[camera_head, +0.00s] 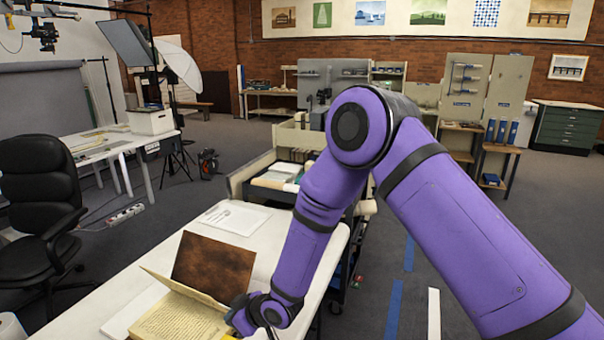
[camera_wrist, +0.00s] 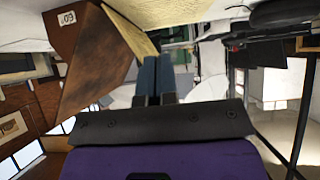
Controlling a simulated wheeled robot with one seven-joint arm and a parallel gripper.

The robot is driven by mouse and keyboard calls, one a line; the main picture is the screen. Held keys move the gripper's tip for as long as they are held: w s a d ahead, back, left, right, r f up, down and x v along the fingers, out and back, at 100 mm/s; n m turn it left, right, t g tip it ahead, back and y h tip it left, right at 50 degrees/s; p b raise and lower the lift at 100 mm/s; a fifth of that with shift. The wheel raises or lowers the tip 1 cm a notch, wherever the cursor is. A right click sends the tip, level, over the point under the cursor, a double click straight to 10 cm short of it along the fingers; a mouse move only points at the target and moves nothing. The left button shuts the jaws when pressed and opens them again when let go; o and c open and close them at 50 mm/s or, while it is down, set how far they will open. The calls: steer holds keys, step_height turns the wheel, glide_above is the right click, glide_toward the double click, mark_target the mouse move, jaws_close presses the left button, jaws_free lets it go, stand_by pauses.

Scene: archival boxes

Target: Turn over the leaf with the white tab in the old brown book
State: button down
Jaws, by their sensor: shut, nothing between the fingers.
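The old brown book lies open on the white table in the head view, its brown cover (camera_head: 213,266) at the back and yellowed printed pages (camera_head: 185,320) in front. A leaf (camera_head: 182,286) stands partly raised between them. In the wrist view the brown cover (camera_wrist: 98,60) and a tan leaf (camera_wrist: 130,30) slant at the upper left. My gripper (camera_head: 245,316) is low at the right edge of the pages. Its two blue-grey fingers (camera_wrist: 156,72) are together, empty, beside the tan leaf. Whether they touch it is unclear. I cannot make out the white tab.
A white sheet or folder (camera_head: 235,218) lies behind the book on the table (camera_head: 290,240). A small white label marked 60 (camera_wrist: 67,18) shows in the wrist view. A cart (camera_head: 285,165) with boxes stands behind the table. A black chair (camera_head: 42,200) is at left.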

stand_by(0.3)
steer(key=shift+w+d+r, duration=0.3)
steer(key=shift+w+r, duration=0.4)
steer(key=shift+w, duration=0.25)
steer(key=shift+w+d+r, duration=0.25)
steer(key=shift+w, duration=0.3)
steer(key=shift+w+d+r, duration=0.2)
steer(key=shift+w, duration=0.3)
steer(key=shift+w+d, duration=0.1)
steer(key=shift+w+d+r, duration=0.1)
steer(key=shift+w+d, duration=0.1)
steer(key=shift+w, duration=0.3)
steer(key=shift+w+d+r, duration=0.1)
steer(key=shift+w+d, duration=0.05)
steer(key=shift+w, duration=0.35)
steer(key=shift+w+d, duration=0.1)
